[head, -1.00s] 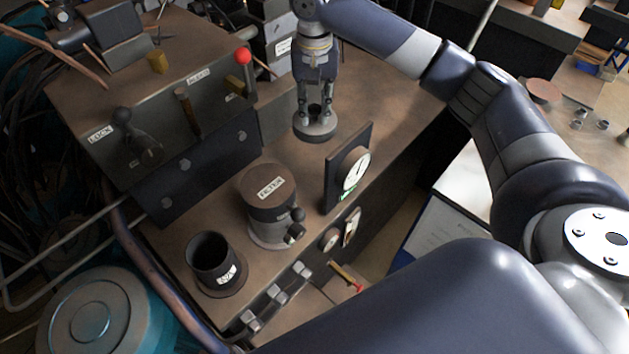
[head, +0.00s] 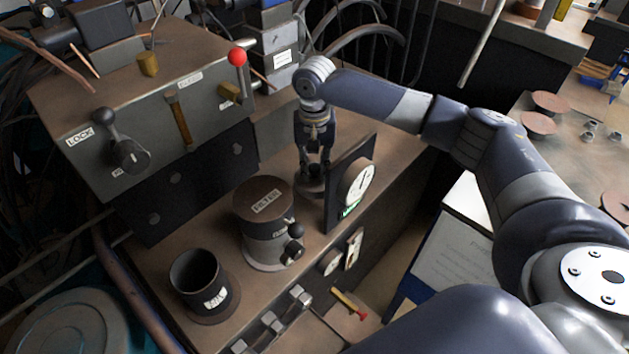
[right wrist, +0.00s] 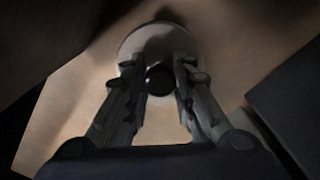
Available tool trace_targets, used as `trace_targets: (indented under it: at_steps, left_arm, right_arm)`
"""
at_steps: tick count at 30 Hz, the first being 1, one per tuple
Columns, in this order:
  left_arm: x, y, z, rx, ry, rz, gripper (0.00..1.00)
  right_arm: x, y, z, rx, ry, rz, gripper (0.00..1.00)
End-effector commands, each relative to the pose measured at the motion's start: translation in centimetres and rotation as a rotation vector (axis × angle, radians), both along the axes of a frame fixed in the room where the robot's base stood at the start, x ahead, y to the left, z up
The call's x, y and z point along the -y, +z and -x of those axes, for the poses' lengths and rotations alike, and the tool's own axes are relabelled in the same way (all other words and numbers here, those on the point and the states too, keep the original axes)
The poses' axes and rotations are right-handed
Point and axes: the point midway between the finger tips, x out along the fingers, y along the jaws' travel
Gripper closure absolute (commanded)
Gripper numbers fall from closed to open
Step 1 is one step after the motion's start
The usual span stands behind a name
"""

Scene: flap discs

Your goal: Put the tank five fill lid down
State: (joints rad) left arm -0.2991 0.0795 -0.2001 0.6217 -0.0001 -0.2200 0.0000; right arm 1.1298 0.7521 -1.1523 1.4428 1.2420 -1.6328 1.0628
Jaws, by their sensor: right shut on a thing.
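My right gripper (head: 313,168) points down and is shut on the black knob of a round grey lid (head: 309,190). The lid is level, low over the brown bench top behind the gauge plate, which hides its right edge. I cannot tell whether it touches the bench. In the right wrist view the pale lid (right wrist: 160,37) shows beyond the fingers, with the dark knob (right wrist: 159,80) between them. An open dark cylinder (head: 198,274) with a white label, hard to read, stands at the bench's near left. My left gripper is not in view.
A canister labelled FILTER (head: 266,215) stands between the lid and the open cylinder. The upright gauge (head: 357,184) is close to the right of the lid. A lever panel (head: 190,100) rises on the left. A red-headed hammer (head: 348,303) lies below the bench.

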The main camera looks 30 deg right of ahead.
Motion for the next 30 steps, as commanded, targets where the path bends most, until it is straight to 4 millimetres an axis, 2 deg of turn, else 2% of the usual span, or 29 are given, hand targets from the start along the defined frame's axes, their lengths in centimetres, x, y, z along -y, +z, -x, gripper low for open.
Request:
trace_targets:
  at_steps: [5, 12, 22, 23, 24, 25, 30]
  left_arm:
    - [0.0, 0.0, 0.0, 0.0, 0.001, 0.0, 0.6]
    - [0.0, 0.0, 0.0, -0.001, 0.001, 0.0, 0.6]
    - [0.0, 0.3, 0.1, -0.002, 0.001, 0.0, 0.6]
    - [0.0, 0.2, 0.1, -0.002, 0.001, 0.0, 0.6]
    - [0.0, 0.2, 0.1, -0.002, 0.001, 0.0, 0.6]
    - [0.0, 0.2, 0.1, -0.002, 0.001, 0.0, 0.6]
    - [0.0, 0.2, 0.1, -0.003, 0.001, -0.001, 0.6]
  right_arm:
    - [0.0, -1.4, 0.0, -0.001, 0.001, 0.0, 1.0]
    - [-0.1, -4.3, 0.0, 0.001, 0.001, 0.0, 1.0]
    - [-0.1, -4.5, 0.0, 0.0, 0.0, 0.0, 1.0]
    - [0.0, -4.6, 0.0, 0.001, 0.0, 0.0, 0.69]
    - [0.0, -4.6, 0.0, 0.001, 0.0, 0.0, 0.6]
    - [0.0, -4.5, 0.0, 0.001, 0.0, 0.0, 0.56]
    - [0.0, -4.5, 0.0, 0.001, 0.001, 0.0, 0.56]
